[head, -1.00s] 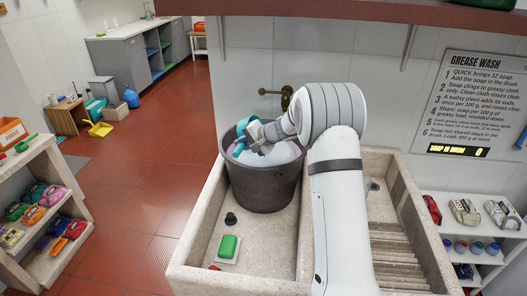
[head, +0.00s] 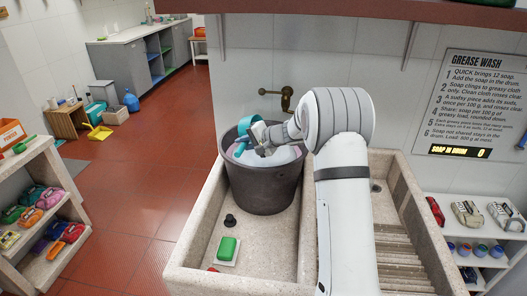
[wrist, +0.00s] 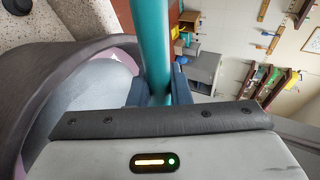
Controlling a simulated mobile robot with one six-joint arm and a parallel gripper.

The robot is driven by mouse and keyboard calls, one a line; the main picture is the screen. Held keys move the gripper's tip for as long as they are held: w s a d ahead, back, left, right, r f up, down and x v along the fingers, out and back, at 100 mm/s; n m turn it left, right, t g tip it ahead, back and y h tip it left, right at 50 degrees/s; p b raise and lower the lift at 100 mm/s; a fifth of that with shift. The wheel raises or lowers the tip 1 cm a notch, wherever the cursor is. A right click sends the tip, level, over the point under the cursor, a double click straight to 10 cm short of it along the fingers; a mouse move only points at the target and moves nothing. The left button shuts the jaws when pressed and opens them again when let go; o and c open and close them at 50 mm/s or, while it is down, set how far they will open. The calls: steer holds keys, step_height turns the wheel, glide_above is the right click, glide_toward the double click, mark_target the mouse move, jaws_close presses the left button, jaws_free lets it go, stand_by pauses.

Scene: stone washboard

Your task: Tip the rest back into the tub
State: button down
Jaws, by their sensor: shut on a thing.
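The dark grey tub (head: 262,190) stands in the left basin of the stone sink, with pale bluish and pinkish contents (head: 284,155) inside. My gripper (head: 262,136) is over the tub's opening, shut on a teal scoop (head: 248,124). The scoop is tilted near the back left of the rim; I cannot see what is in it. In the wrist view, the jaws (wrist: 153,90) close on the teal handle (wrist: 152,45), and the tub's curved rim (wrist: 70,62) shows at left.
A green soap block (head: 228,247) and a black plug (head: 230,220) lie in the basin (head: 200,262). A brass tap (head: 287,97) is on the wall behind the tub. A ribbed washboard (head: 400,240) is at right. Shelves with colored bundles stand on both sides.

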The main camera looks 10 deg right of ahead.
steer(key=shift+s+d+t+y+b, duration=0.45)
steer(key=shift+d+y+b, duration=0.2)
steer(key=shift+b, duration=1.2)
